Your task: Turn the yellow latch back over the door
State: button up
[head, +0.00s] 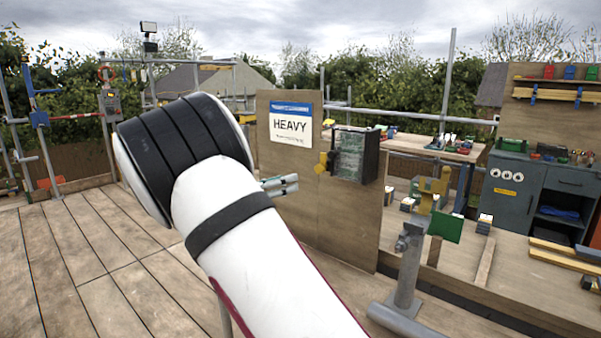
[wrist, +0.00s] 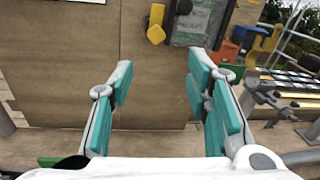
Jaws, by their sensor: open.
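The yellow latch (head: 321,163) sits at the left edge of a dark box on a plywood panel. It also shows in the wrist view (wrist: 156,27), pointing roughly up and down beside the door's left edge. The door (head: 350,153) is a grey-green mottled panel in a dark frame; it also shows in the wrist view (wrist: 200,20), cut off at the top. My gripper (wrist: 159,72) is open and empty, its teal pads apart, with the latch beyond and above the gap. In the head view my gripper (head: 282,184) is left of and below the latch, partly hidden by my arm.
A sign reading HEAVY (head: 290,124) is on the same plywood panel (head: 345,215), left of the box. A grey pipe post (head: 408,275) stands right of the panel. A grey cabinet (head: 512,190) is at the right. The decking (head: 80,260) at left is clear.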

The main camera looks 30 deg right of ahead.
aim_at(317, 170)
jog(key=x, duration=1.3)
jog(key=shift+w+d+r, duration=0.15)
jog(key=shift+w+d, duration=0.05)
jog(key=shift+w, duration=0.3)
grip_shut()
